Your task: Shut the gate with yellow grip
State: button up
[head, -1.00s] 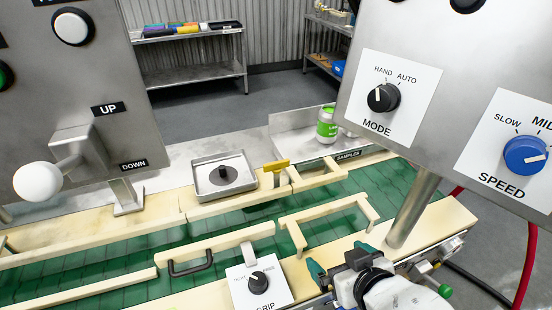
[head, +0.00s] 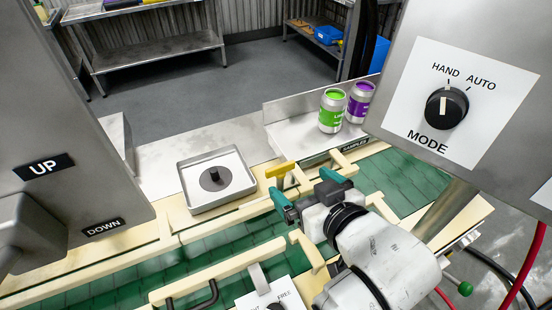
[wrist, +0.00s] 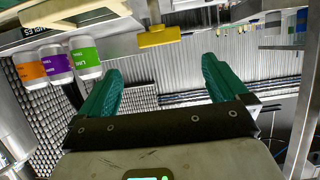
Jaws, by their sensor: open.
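The yellow grip (head: 280,169) stands on a cream post at the far rail of the green conveyor. The cream gate (head: 345,161) lies beside it on the right, over the belt. In the wrist view the yellow grip (wrist: 158,37) is ahead, above the gap between the fingers. My gripper (head: 303,192) is open and empty, its teal fingers just in front and to the right of the yellow grip. In the wrist view my gripper (wrist: 160,85) shows both teal fingers spread with nothing between them. Part of the near rail is hidden behind my arm.
Green (head: 332,110) and purple (head: 359,101) cans stand in the samples tray behind the gate. The MODE panel (head: 450,90) overhangs on the right; the UP/DOWN box (head: 75,165) stands left.

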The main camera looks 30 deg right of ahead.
aim_at(281, 166)
jog(key=b+x, duration=0.2)
jog(key=x, duration=0.8)
jog(key=shift+w+f, duration=0.2)
jog(key=shift+c, duration=0.2)
jog(key=c, duration=1.4)
